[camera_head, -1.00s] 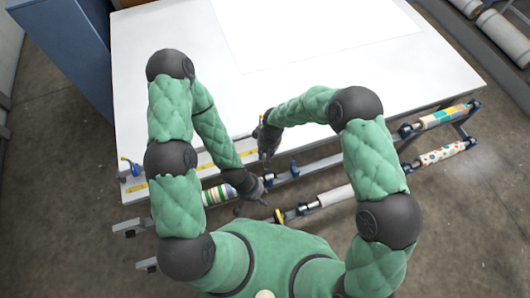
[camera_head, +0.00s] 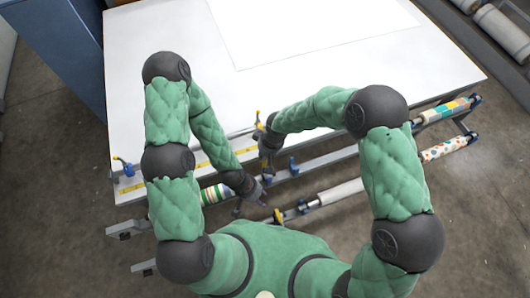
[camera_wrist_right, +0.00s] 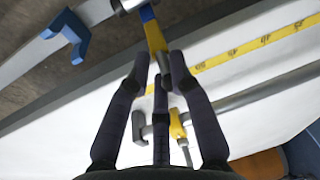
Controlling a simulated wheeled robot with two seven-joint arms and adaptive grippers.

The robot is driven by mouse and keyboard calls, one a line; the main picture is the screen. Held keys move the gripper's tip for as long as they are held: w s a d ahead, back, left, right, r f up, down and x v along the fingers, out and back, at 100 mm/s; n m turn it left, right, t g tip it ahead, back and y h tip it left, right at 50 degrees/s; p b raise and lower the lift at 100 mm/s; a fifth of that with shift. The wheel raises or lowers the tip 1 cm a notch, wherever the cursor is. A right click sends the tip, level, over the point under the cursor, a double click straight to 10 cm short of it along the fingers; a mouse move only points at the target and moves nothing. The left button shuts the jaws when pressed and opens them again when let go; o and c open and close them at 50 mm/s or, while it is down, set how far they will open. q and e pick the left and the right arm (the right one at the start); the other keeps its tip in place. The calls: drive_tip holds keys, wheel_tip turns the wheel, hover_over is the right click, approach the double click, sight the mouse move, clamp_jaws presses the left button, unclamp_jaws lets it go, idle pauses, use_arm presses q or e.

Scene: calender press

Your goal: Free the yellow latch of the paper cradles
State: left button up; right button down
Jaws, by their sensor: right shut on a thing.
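A yellow lever with a blue end, the latch (camera_wrist_right: 155,38), stands between the fingertips of my right gripper (camera_wrist_right: 161,62) in the right wrist view. That gripper is shut on it. In the head view my right gripper (camera_head: 267,163) is at the upper rail by the table's front edge, and hides the lever. My left gripper (camera_head: 252,197) is just below and left of it, beside the striped roll (camera_head: 215,194). Its fingers look spread and empty. A second yellow piece (camera_head: 278,216) is on the lower rail.
A blue hook (camera_head: 294,168) is on the upper rail; it also shows in the right wrist view (camera_wrist_right: 68,34). A yellow clip (camera_wrist_right: 177,125) sits on a grey rod. Patterned rolls (camera_head: 443,149) hang at the right. The white table (camera_head: 180,60) is mostly clear.

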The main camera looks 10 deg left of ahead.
drive_tip(key=shift+s+d+f, duration=0.15)
drive_tip(key=shift+s+f, duration=0.05)
drive_tip(key=shift+s, duration=0.2)
drive_tip(key=c, duration=1.1)
unclamp_jaws()
drive_tip(key=shift+c, duration=0.2)
drive_tip(key=shift+w+r, duration=0.1)
drive_tip(key=shift+w, duration=0.05)
drive_tip(key=shift+r, duration=0.2)
wheel_tip(320, 180, up, 11)
drive_tip(key=d, duration=0.1)
drive_tip(key=shift+d+r, duration=0.15)
drive_tip(key=shift+d, duration=0.25)
drive_tip(key=shift+s, duration=0.2)
